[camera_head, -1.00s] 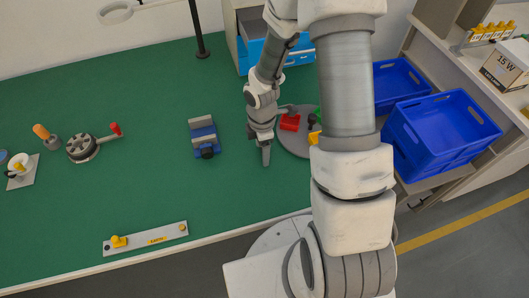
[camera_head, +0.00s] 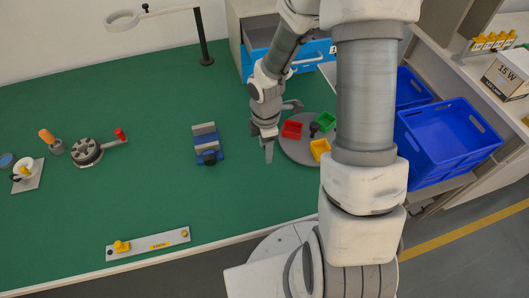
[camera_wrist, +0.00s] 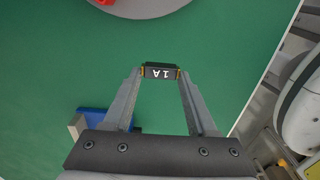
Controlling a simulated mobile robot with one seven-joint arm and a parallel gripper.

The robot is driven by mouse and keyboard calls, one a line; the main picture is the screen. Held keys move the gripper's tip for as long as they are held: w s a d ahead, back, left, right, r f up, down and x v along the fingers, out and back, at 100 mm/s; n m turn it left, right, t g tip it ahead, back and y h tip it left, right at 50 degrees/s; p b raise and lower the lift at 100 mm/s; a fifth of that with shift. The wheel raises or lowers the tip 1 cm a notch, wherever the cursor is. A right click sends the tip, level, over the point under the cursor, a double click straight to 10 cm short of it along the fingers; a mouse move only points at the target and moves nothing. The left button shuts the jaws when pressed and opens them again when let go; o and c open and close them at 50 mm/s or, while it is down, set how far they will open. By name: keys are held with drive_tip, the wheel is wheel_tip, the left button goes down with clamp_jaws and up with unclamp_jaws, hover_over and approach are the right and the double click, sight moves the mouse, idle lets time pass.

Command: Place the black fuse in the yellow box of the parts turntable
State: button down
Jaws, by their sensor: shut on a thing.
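In the wrist view a black fuse (camera_wrist: 161,71) with white "1A" lettering and brass-coloured ends sits between the fingertips of my gripper (camera_wrist: 160,74), which is shut on it. In the head view my gripper (camera_head: 268,152) hangs over the green table, left of the parts turntable (camera_head: 299,153); the fuse is too small to make out there. The grey round turntable carries a yellow box (camera_head: 319,149) at its front right, a red box (camera_head: 292,129) at left and a green box (camera_head: 326,121) at the back. The turntable's edge also shows in the wrist view (camera_wrist: 150,8).
A blue and grey vise-like block (camera_head: 207,145) stands left of my gripper. A strip with a yellow knob (camera_head: 147,244) lies at the table's front. Blue crates (camera_head: 440,140) stand right of the table. A lamp post (camera_head: 203,35) and blue drawer (camera_head: 290,58) are behind.

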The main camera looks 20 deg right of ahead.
drive_tip(key=s+d+r+p, duration=0.2)
drive_tip(key=s+d+r, duration=0.4)
drive_tip(key=d, duration=0.3)
drive_tip(key=shift+d+r+p, duration=0.2)
drive_tip(key=shift+d+p, duration=0.1)
drive_tip(key=shift+p, duration=0.1)
drive_tip(key=w+a+r+m, duration=0.1)
drive_tip(key=w+a+m, duration=0.8)
drive_tip(key=m, duration=0.9)
drive_tip(key=shift+w+a+r, duration=0.2)
drive_tip(key=shift+w+r, duration=0.2)
drive_tip(key=shift+w, duration=0.5)
